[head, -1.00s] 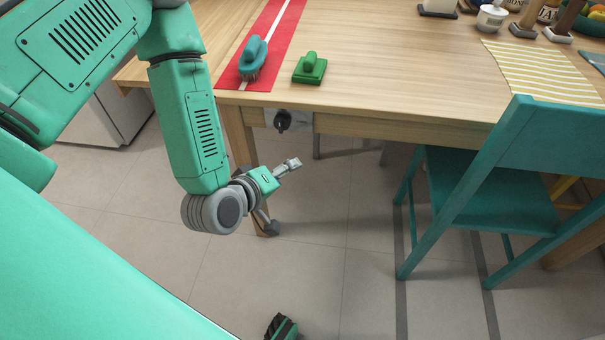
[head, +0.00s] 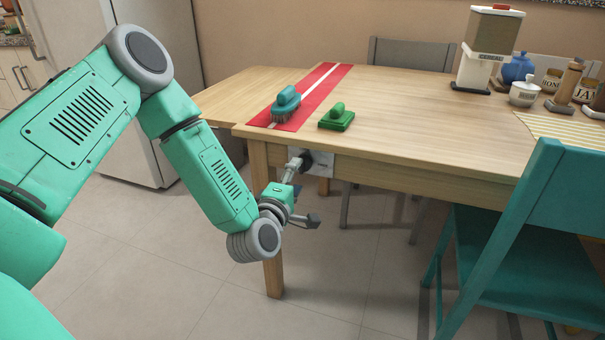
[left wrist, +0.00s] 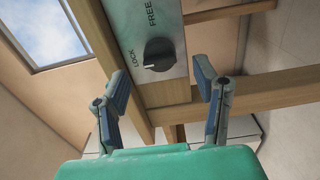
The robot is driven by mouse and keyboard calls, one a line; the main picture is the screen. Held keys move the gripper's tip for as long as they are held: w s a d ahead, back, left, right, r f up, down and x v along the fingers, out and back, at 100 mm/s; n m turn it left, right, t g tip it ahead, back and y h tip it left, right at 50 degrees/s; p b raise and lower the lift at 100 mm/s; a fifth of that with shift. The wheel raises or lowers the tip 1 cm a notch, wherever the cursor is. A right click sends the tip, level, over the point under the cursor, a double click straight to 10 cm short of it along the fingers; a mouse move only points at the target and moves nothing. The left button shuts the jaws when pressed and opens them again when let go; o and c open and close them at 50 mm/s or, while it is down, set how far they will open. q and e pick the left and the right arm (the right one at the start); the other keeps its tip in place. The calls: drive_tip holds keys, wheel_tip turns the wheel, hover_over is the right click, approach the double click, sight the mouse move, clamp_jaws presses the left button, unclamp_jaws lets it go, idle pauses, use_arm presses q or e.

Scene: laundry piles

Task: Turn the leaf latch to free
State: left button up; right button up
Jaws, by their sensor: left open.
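The leaf latch is a black round knob (left wrist: 160,53) on a pale metal plate (left wrist: 178,80) marked LOCK and FREE. Its white mark lies on the LOCK side. In the head view the plate (head: 322,166) is on the table's front apron under the edge, with the knob (head: 307,158) partly behind a finger. My left gripper (head: 306,191) is open and empty in front of the latch. In the left wrist view its two fingers (left wrist: 162,76) stand wide apart on either side of the knob's line, not visibly touching it. My right gripper is not in view.
A blue brush (head: 286,103) lies on a red strip (head: 318,93) on the wooden table (head: 420,115), beside a green block with a handle (head: 337,118). A table leg (head: 272,273) stands below my gripper. A teal chair (head: 520,240) is at the right.

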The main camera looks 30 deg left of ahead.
sight(300, 169)
use_arm(q)
drive_tip(key=b+x, duration=0.1)
drive_tip(key=x, duration=0.3)
drive_tip(key=shift+w+a, duration=0.3)
drive_tip(key=shift+d, duration=0.1)
drive_tip(key=c, duration=1.1)
drive_tip(key=shift+c, duration=0.2)
